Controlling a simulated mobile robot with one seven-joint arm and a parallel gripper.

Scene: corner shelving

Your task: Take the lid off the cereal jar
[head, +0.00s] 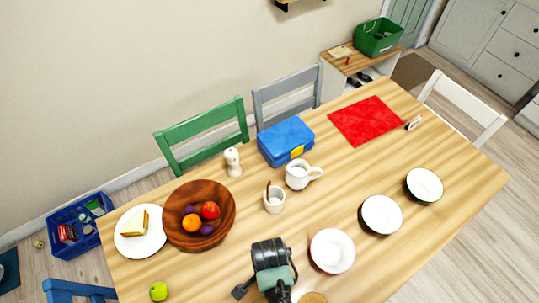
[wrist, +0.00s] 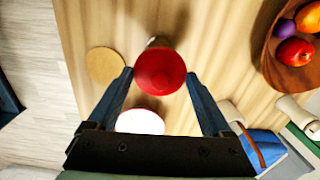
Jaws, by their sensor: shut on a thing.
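My gripper (wrist: 160,77) points down over the table, its two blue-grey fingers on either side of a round red lid (wrist: 160,70). The gripper is shut on this lid. A pale sliver and a dark shadow show just beyond the lid's upper edge. The jar body is mostly hidden, and I cannot tell whether the lid still touches it. In the head view my dark wrist shows at the bottom centre; the fingers, lid and jar cannot be made out there.
Near the gripper are a white bowl with a reddish rim (head: 332,250) and a round tan disc (wrist: 104,65). A fruit bowl (head: 178,226), mug (head: 274,201), pitcher (head: 299,175) and blue lunchbox (head: 284,138) stand farther back.

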